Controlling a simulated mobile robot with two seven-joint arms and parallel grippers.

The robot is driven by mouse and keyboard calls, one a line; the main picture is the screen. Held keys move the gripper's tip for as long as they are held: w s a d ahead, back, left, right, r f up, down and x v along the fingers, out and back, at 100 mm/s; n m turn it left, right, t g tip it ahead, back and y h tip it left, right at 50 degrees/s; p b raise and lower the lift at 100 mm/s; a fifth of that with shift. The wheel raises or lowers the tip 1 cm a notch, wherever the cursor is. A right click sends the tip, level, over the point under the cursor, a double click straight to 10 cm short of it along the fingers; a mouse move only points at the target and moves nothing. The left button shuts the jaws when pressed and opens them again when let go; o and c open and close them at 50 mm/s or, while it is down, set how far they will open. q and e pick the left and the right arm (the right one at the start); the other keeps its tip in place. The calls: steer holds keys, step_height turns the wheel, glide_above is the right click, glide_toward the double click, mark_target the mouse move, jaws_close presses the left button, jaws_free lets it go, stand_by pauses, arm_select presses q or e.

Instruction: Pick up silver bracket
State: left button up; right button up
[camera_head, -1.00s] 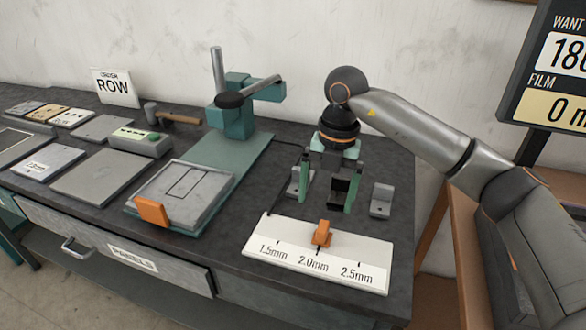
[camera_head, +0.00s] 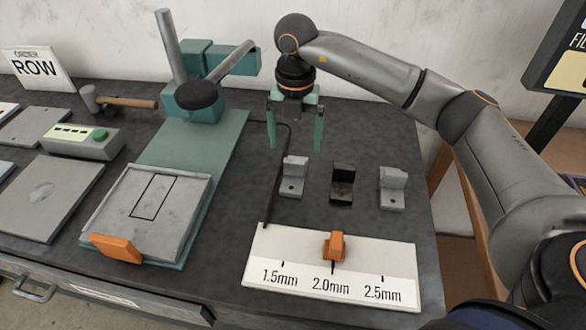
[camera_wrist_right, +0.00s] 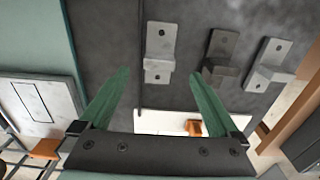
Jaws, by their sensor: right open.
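Two light grey, silver-looking L-shaped brackets stand on the dark bench: a left one (camera_head: 293,177) and a right one (camera_head: 393,188). A dark bracket (camera_head: 342,183) stands between them. All three also show in the right wrist view: left (camera_wrist_right: 159,52), dark (camera_wrist_right: 219,57) and right (camera_wrist_right: 268,65). My right gripper (camera_head: 295,147) points down, open and empty, its green fingers spread above and behind the left bracket. In the wrist view its fingertips (camera_wrist_right: 158,74) straddle the line to the left bracket, apart from it. My left gripper is not in view.
A white gauge plate (camera_head: 330,265) marked 1.5, 2.0 and 2.5mm with an orange slider (camera_head: 335,245) lies in front of the brackets. A green press (camera_head: 205,90) and its plate (camera_head: 150,205) stand to the left. A thin dark cable runs beside the left bracket.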

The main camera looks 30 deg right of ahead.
mark_target(294, 160)
step_height(294, 160, down, 8)
steer(key=shift+s+a+r+p, duration=0.1)
steer(key=shift+p, duration=0.4)
jaws_close()
stand_by(0.6)
